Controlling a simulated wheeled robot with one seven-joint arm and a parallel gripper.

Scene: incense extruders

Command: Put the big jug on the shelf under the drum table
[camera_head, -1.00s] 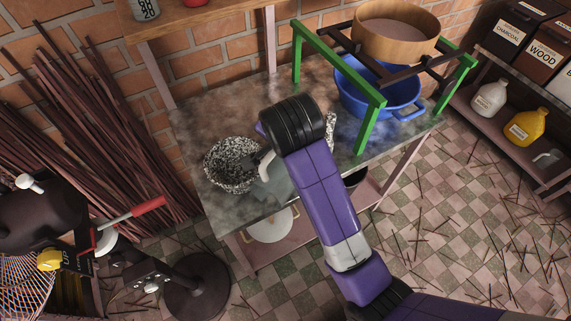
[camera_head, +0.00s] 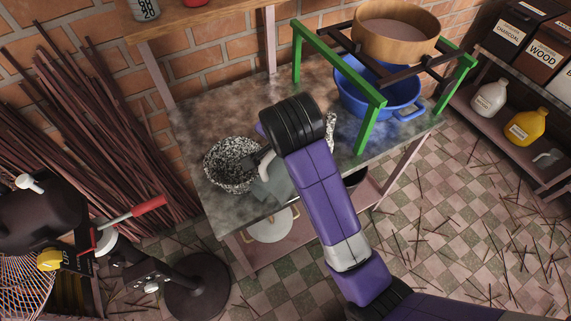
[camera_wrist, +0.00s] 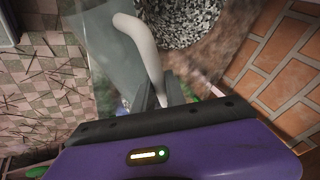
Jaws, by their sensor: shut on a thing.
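The big jug (camera_head: 272,186) is grey and see-through with a pale curved handle. In the head view it is at the table's front edge, right of the speckled bowl (camera_head: 224,178), partly behind my arm. I cannot tell if its base touches the top. In the wrist view my gripper (camera_wrist: 154,98) is shut on the handle of the jug (camera_wrist: 105,50).
A white pot (camera_head: 272,227) and a dark pot (camera_head: 355,178) sit under the table top. A green frame (camera_head: 372,128) carrying a wooden drum (camera_head: 395,42) stands over a blue tub (camera_head: 380,97). A dark machine (camera_head: 45,220) stands at left. Floor at right has scattered sticks.

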